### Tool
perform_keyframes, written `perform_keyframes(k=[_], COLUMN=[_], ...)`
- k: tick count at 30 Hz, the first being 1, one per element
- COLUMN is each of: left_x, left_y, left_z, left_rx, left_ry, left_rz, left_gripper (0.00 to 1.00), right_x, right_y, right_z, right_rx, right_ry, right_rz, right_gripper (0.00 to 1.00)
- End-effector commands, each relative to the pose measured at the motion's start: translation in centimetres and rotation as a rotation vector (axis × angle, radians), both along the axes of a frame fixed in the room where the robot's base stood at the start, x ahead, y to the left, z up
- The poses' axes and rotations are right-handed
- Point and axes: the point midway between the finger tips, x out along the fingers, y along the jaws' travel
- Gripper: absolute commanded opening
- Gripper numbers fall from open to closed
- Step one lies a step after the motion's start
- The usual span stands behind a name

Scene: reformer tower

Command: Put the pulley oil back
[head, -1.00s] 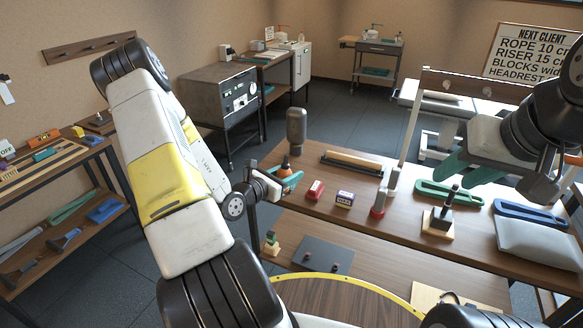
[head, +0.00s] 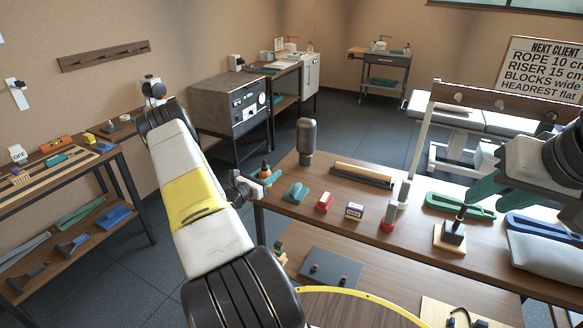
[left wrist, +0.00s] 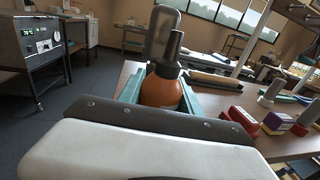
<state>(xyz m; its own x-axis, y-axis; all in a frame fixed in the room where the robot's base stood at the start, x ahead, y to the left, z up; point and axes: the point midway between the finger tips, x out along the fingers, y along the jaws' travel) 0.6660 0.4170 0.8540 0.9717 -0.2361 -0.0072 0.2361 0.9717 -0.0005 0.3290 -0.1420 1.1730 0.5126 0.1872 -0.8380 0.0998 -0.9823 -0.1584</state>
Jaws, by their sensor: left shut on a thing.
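The pulley oil appears to be the orange bottle with a dark nozzle (head: 266,169); it also shows in the left wrist view (left wrist: 160,90). My left gripper (head: 262,180) is shut on it, with teal fingers on both sides of the bottle in the left wrist view. The bottle is upright at the far left corner of the workbench (head: 330,205). I cannot tell whether its base touches the bench. My right gripper (head: 484,190) is at the right of the head view, above the bench; its finger opening is unclear.
A grey bottle (head: 307,142) stands behind the oil. A shelf unit (head: 60,170) with tools stands at left. Open floor lies between shelf and bench.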

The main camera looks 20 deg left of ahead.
Motion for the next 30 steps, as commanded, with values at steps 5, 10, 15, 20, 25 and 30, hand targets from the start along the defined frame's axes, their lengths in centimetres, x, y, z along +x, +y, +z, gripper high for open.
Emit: perform_keyframes(k=[5,10,15,20,25,30], left_x=[2.7,3.7,4.0,4.0,3.9,3.9], left_y=[0.5,0.8,0.7,0.8,0.9,0.8], left_z=[-0.2,-0.4,-2.7,-3.9,-3.9,-4.2], left_rx=[0.002,0.000,-0.002,0.000,0.000,-0.001], left_ry=[-0.001,0.000,0.003,0.000,0.000,0.001], left_rz=[0.000,0.000,0.000,0.001,0.001,0.001], left_gripper=[0.00,0.00,0.00,0.00,0.00,0.45], right_x=[0.0,0.0,0.0,0.0,0.0,0.0], right_y=[0.0,0.0,0.0,0.0,0.0,0.0], right_z=[0.0,0.0,0.0,0.0,0.0,0.0], right_rx=[0.000,0.000,0.000,0.000,0.000,0.000], right_ry=[0.000,0.000,0.000,0.000,0.000,0.000], right_rz=[0.000,0.000,0.000,0.000,0.000,0.000], right_gripper=[0.36,0.36,0.36,0.36,0.36,0.36])
